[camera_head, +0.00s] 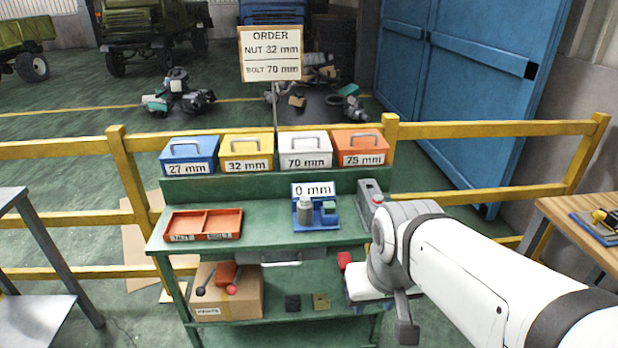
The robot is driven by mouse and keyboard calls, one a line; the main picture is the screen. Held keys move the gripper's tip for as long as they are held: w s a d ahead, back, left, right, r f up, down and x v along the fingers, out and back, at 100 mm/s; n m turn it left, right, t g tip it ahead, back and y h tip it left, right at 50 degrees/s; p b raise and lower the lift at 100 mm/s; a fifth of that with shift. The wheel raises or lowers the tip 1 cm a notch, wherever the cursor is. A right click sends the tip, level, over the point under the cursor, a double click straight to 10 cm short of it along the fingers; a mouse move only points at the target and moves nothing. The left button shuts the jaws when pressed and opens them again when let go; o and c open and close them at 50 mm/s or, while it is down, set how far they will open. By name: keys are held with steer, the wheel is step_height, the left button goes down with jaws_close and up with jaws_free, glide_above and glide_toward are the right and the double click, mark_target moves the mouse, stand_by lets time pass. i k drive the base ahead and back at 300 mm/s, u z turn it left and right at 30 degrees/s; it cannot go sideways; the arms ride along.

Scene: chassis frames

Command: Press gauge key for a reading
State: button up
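The gauge (317,220) stands on the green bench. It has a blue base, a grey upright cylinder (305,210) and a small green block (329,207), which may be its key. Its display (313,190) reads "0 mm". My arm comes in from the lower right, and its wrist is to the right of the gauge, apart from it. A dark grey part below the wrist looks like part of my gripper (405,322), beyond the bench's front right. Its fingers are not clear, so I cannot tell whether it is open.
A red two-part tray (203,225) marked NUT and BOLT looks empty. Boxes marked 27 (189,155), 32 (247,152), 70 (305,150) and 75 mm (361,148) line the back ledge. The order sign (270,55) reads nut 32, bolt 70. A grey upright box (370,191) stands close to my wrist.

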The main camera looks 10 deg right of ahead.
mark_target(330, 207)
steer(key=i, duration=0.9)
